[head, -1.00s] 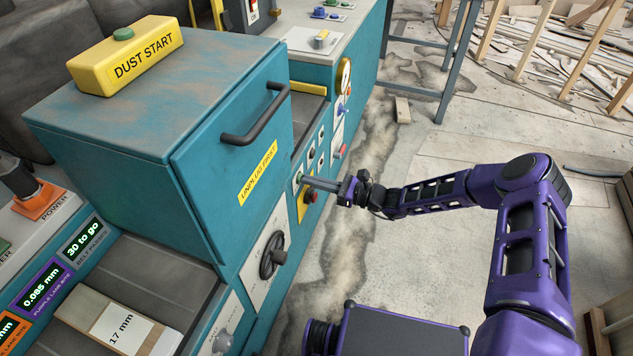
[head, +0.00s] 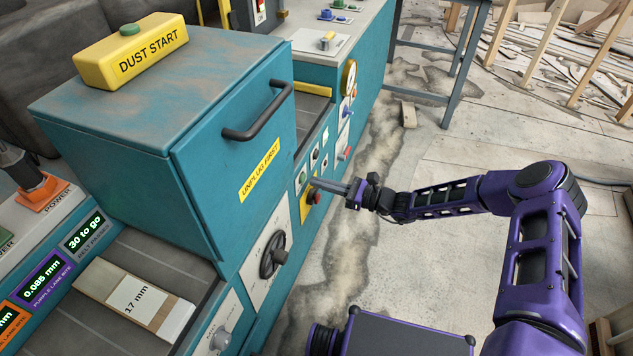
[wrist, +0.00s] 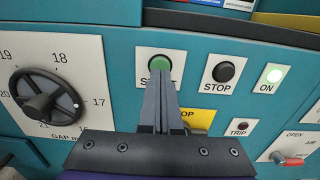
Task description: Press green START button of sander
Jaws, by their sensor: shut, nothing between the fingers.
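The green START button (wrist: 160,62) sits on a white plate on the sander's teal front. My fingers cover part of its label in the wrist view. The button also shows in the head view (head: 303,177). My gripper (wrist: 160,74) is shut and empty, its tips pointing at the panel just below the button in the picture. In the head view my gripper (head: 314,181) is apart from the button by a small gap. The ON lamp (wrist: 273,76) glows green. The black STOP button (wrist: 223,72) is right of START.
A yellow STOP plate (wrist: 198,120) is partly hidden behind my fingers. A gap handwheel (wrist: 39,102) is at left, a TRIP button (wrist: 239,126) and a red-handled lever (wrist: 291,161) at right. A yellow DUST START box (head: 130,52) stands on top.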

